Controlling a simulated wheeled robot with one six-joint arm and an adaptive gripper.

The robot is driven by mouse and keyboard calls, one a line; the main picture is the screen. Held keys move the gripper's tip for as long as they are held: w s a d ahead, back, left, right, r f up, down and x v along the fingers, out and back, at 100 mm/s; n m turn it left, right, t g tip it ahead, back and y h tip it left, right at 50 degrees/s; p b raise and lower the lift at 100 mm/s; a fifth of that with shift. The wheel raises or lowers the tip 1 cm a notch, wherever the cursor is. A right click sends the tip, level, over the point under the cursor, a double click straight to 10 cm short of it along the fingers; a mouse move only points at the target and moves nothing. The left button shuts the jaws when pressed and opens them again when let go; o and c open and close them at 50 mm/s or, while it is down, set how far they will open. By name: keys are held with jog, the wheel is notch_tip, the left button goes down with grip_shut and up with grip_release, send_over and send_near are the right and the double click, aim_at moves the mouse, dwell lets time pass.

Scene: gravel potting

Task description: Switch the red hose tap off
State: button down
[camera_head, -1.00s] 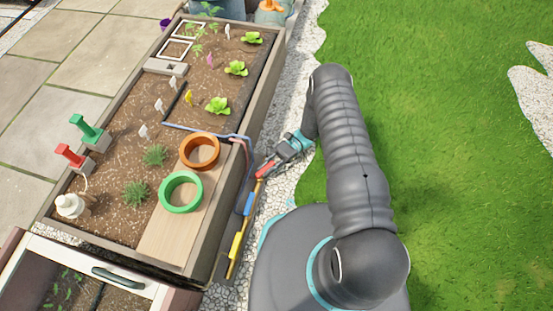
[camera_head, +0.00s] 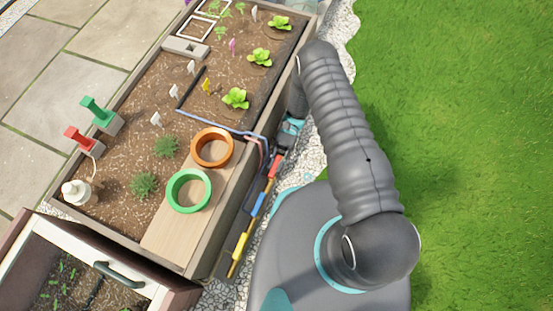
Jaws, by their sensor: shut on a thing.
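The red hose tap (camera_head: 273,166) is a red lever at the upper end of a brass pipe (camera_head: 265,184) along the right side of the raised bed. Blue (camera_head: 258,204) and yellow (camera_head: 241,246) levers sit lower on the same pipe. My gripper (camera_head: 279,153) reaches down beside the bed at the red lever and is shut on it. The wrist and arm hide part of the gripper, so the finger contact and the lever's exact angle are hard to see.
The bed's wooden wall (camera_head: 222,240) runs close along the pipe. Orange (camera_head: 212,163) and green (camera_head: 172,190) rings lie on a board. Blue and pink hoses run over the edge near my gripper. Open lawn (camera_head: 470,150) lies to the right.

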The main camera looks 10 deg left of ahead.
jog(key=shift+s+a, duration=0.1)
jog(key=c, duration=1)
grip_release()
jog(key=shift+c, duration=0.2)
jog(key=v, duration=1)
jog(key=shift+w, duration=0.2)
jog(key=shift+v, duration=0.9)
